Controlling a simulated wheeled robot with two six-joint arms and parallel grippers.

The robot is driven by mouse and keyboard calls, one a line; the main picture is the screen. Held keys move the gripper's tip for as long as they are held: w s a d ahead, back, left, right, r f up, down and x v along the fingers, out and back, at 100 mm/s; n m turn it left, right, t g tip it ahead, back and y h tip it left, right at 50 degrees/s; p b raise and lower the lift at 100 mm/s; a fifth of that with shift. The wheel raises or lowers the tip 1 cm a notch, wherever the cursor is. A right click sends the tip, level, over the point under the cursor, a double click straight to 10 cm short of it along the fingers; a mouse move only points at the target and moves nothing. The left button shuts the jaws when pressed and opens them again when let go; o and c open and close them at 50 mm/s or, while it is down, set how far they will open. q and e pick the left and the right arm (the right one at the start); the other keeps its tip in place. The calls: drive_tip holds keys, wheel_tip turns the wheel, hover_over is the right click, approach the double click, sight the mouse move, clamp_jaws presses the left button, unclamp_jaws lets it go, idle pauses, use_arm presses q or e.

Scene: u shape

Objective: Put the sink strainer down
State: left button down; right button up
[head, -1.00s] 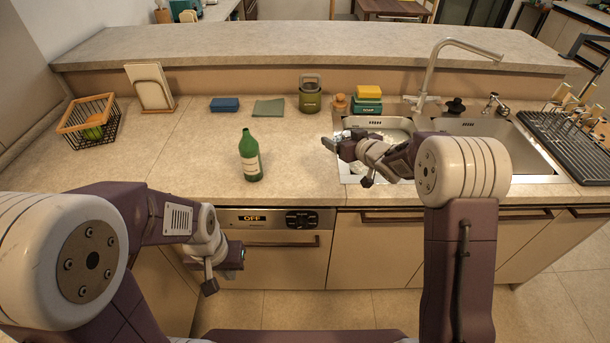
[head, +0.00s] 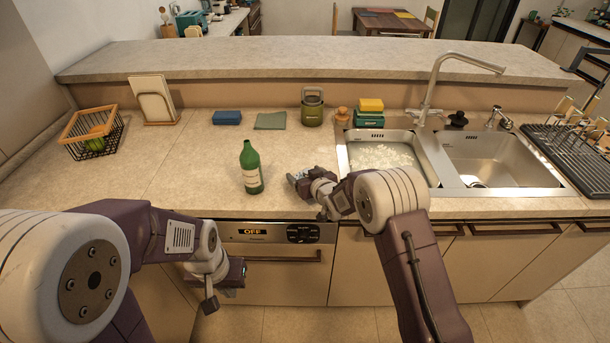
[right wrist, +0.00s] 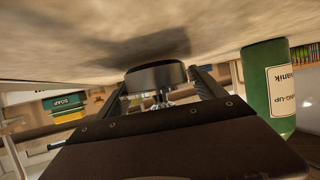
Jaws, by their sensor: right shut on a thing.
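The sink strainer (right wrist: 155,77) is a dark round piece with a metal stem, between the two fingers of my right gripper (right wrist: 160,90) in the right wrist view. My right gripper (head: 300,181) is shut on it, just over the counter between the green bottle and the sink. The counter is close to the strainer, with a shadow on it; I cannot tell whether they touch. In the head view I cannot make out the strainer apart from the gripper. My left gripper (head: 236,273) hangs in front of the cabinets; its fingers are too unclear to judge.
A green bottle (head: 250,168) stands left of my right gripper and also shows in the right wrist view (right wrist: 266,88). The sink's left basin (head: 385,152) holds whitish foamy water. The right basin (head: 490,155) looks empty. The counter left of the bottle (head: 190,165) is clear.

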drive_tip(key=shift+w+f, duration=0.1)
drive_tip(key=shift+f, duration=0.2)
drive_tip(key=o, duration=1.4)
drive_tip(key=shift+c, duration=0.2)
drive_tip(key=shift+r, duration=0.15)
drive_tip(key=shift+s+d, duration=0.1)
drive_tip(key=shift+s, duration=0.25)
drive_tip(key=v, duration=0.8)
drive_tip(key=shift+s+d+r+b, duration=0.1)
drive_tip(key=shift+s+b, duration=0.15)
drive_tip(key=shift+b, duration=0.15)
